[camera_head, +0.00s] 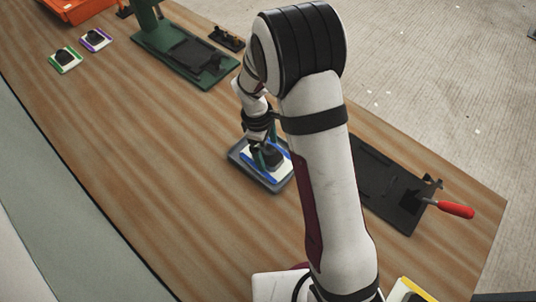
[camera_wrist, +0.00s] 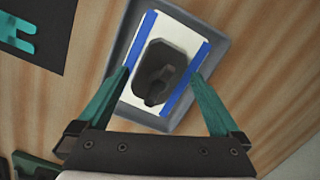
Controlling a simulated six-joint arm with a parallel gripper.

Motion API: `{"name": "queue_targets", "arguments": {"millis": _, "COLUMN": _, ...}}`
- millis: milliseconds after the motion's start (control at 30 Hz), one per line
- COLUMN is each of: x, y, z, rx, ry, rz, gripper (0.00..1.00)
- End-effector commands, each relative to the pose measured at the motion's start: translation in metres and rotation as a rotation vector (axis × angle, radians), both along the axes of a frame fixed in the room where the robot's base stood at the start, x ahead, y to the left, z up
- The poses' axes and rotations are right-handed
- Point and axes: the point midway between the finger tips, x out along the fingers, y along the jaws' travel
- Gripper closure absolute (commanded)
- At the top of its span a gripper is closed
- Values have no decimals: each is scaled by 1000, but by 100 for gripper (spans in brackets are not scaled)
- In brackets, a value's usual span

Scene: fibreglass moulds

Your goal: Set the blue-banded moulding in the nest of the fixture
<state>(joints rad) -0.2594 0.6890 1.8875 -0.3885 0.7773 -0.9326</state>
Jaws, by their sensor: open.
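The blue-banded moulding (camera_wrist: 184,36) is a white plate with blue bands along two opposite edges and a dark raised shape in its middle. It lies in a shallow grey tray (camera_wrist: 216,20); in the head view it shows under my gripper (camera_head: 264,155). In the wrist view my gripper (camera_wrist: 160,82) is open, with one teal finger near each blue-banded edge. I cannot tell whether the fingers touch it. A black fixture plate (camera_head: 375,178) with a red-handled clamp (camera_head: 455,209) lies to the right, partly hidden behind my arm.
A green fixture (camera_head: 190,55) stands at the upper left. Green-edged (camera_head: 65,60) and purple-edged (camera_head: 96,40) mouldings lie left of it, below an orange bin (camera_head: 75,8). A yellow-edged piece (camera_head: 410,290) is at the bottom. Bare wood lies left of the tray.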

Motion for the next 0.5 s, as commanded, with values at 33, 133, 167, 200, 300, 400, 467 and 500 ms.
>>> {"name": "queue_targets", "arguments": {"millis": 33, "x": -1, "y": -1, "z": -7, "rx": 0, "ry": 2, "rz": 0, "gripper": 0}}
{"name": "queue_targets", "arguments": {"millis": 133, "x": -1, "y": -2, "z": -12, "rx": 1, "ry": 0, "rz": 0, "gripper": 0}}
{"name": "queue_targets", "arguments": {"millis": 167, "x": -1, "y": -2, "z": -12, "rx": 1, "ry": 0, "rz": 0, "gripper": 0}}
{"name": "queue_targets", "arguments": {"millis": 200, "x": -1, "y": -2, "z": -12, "rx": 1, "ry": 0, "rz": 0, "gripper": 0}}
{"name": "queue_targets", "arguments": {"millis": 300, "x": -1, "y": -2, "z": -11, "rx": 1, "ry": 0, "rz": 0, "gripper": 4}}
{"name": "queue_targets", "arguments": {"millis": 400, "x": -1, "y": -2, "z": -11, "rx": 1, "ry": 0, "rz": 0, "gripper": 22}}
{"name": "queue_targets", "arguments": {"millis": 467, "x": -1, "y": -2, "z": -11, "rx": 1, "ry": 0, "rz": 0, "gripper": 32}}
{"name": "queue_targets", "arguments": {"millis": 500, "x": -1, "y": -2, "z": -11, "rx": 1, "ry": 0, "rz": 0, "gripper": 40}}
